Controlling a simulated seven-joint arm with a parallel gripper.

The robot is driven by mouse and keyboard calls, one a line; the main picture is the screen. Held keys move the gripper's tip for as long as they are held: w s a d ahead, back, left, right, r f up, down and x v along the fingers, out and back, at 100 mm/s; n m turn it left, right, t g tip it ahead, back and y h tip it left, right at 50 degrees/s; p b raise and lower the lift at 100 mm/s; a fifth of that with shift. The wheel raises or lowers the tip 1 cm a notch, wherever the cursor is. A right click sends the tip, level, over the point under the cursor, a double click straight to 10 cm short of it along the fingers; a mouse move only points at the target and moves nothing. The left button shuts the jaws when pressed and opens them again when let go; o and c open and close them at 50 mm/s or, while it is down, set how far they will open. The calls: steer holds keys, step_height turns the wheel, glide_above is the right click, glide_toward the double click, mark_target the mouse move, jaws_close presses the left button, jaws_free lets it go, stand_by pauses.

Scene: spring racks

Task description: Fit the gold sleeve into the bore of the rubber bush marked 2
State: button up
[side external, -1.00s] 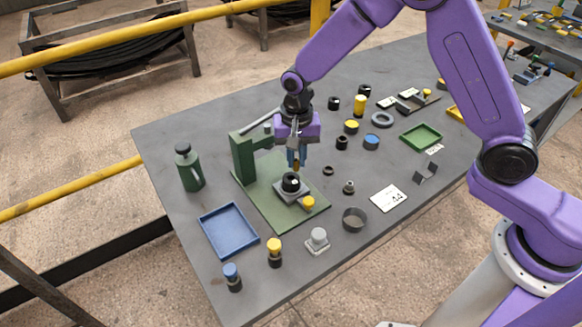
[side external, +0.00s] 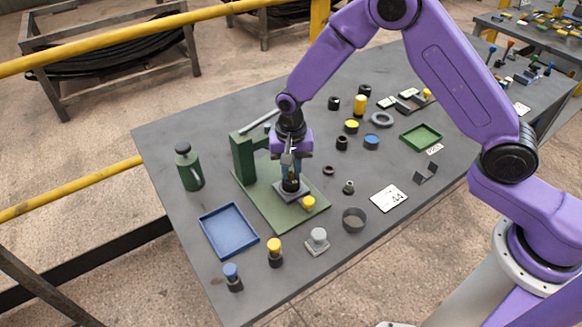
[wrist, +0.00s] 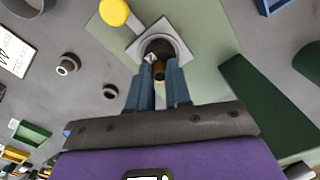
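The gold sleeve (wrist: 159,72) is pinched between the fingertips of my gripper (wrist: 160,82) in the wrist view. Its lower end is at the black rubber bush (wrist: 162,47), over or in the bore; I cannot tell how deep. The bush sits on a grey square block (wrist: 182,50) on the green base plate. In the side view my gripper (side external: 291,170) points straight down at the bush and mostly hides the sleeve.
A green press column (side external: 243,160) with a lever stands close behind and left of my gripper. A yellow-topped part (side external: 309,203) is beside the block. A blue tray (side external: 229,231), a green bottle (side external: 188,168) and several small parts surround the plate. A grey ring cup (side external: 354,219) is to the right.

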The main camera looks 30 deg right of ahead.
mark_target(292, 174)
steer(key=o, duration=0.3)
step_height(292, 174, up, 12)
steer(key=shift+r, duration=0.2)
stand_by(0.4)
steer(key=shift+s, duration=0.1)
steer(key=s+d+r+n, duration=0.1)
steer(key=s+d+n, duration=0.4)
steer(key=s, duration=0.5)
steer(key=s+d+r+n, duration=0.2)
steer(key=s+d+n, duration=0.2)
steer(key=s+n, duration=0.3)
steer(key=s+d+r+n, duration=0.2)
steer(key=s+d+n, duration=0.3)
steer(key=s, duration=0.9)
steer(key=shift+s+d+r+n, duration=0.25)
steer(key=shift+d+n, duration=0.1)
steer(key=shift+n, duration=0.35)
